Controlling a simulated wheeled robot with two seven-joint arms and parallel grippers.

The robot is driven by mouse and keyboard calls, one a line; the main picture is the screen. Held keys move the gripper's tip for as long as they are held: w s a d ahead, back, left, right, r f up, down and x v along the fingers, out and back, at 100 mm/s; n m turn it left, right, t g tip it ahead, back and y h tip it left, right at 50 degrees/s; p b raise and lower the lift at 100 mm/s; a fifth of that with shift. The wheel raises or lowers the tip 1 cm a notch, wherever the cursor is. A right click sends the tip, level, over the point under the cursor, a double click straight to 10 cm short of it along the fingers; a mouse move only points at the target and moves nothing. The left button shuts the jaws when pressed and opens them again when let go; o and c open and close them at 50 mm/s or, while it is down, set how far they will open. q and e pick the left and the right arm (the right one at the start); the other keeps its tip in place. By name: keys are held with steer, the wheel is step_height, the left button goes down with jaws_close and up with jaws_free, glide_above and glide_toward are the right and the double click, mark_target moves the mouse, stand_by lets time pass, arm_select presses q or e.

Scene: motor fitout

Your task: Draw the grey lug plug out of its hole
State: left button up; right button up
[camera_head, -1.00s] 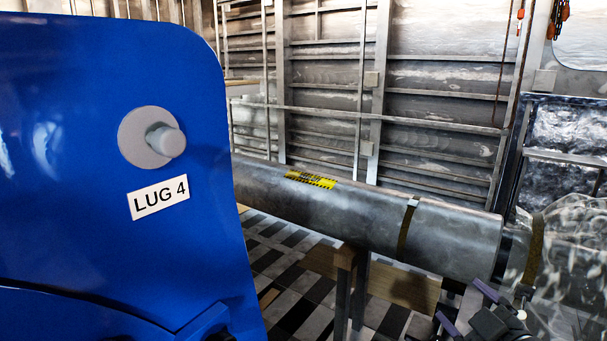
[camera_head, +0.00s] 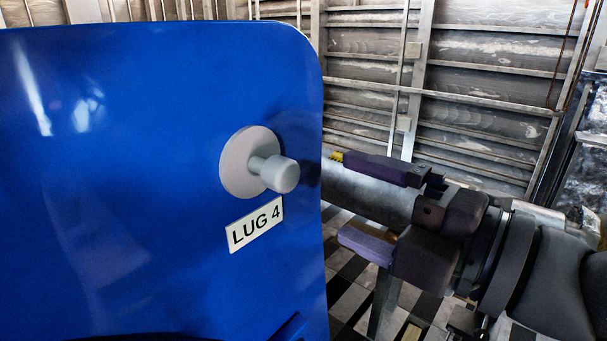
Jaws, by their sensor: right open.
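The grey lug plug (camera_head: 270,170) sits in the blue panel (camera_head: 120,190), its round flange against the panel face and its knob sticking out to the right. A white label (camera_head: 255,226) reading LUG 4 is just below it. My right gripper (camera_head: 372,203) is to the right of the plug, past the panel's edge in the picture. Its two purple-grey fingers are apart and point left toward the plug, with nothing between them. It does not touch the plug. My left gripper is not in view. The hole itself is hidden behind the flange.
A long grey metal cylinder (camera_head: 362,195) lies behind my right gripper, partly hidden by it. A ribbed metal wall (camera_head: 480,100) stands at the back. The floor is checkered. The space directly in front of the plug looks clear.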

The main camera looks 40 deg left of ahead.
mark_target(291, 178)
steer(key=a, duration=0.6)
steer(key=a+p, duration=0.1)
steer(key=a, duration=0.3)
steer(key=shift+w, duration=0.35)
jaws_close()
steer(key=d, duration=1)
steer(key=shift+s, duration=0.35)
stand_by(0.4)
